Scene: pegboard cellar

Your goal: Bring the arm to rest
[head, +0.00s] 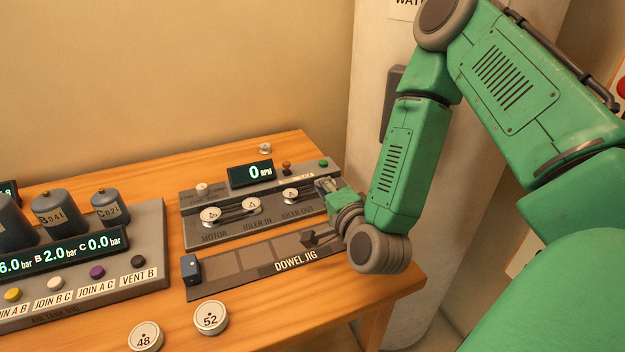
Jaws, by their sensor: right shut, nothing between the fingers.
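My green right arm comes in from the right and bends down over the table's right end. Its gripper (325,185) is shut and empty, by the right end of the motor and idler panel (262,236). It partly covers that end of the panel, and I cannot tell whether it touches it. My wrist hides the right end of the dowel jig (225,284). My left gripper is out of view.
On the wooden table (245,318), a grey pressure console (150,240) with dark tanks and coloured buttons stands left. Discs marked 52 (210,317) and 48 (146,336) lie in front. A pale column (372,110) rises behind my arm.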

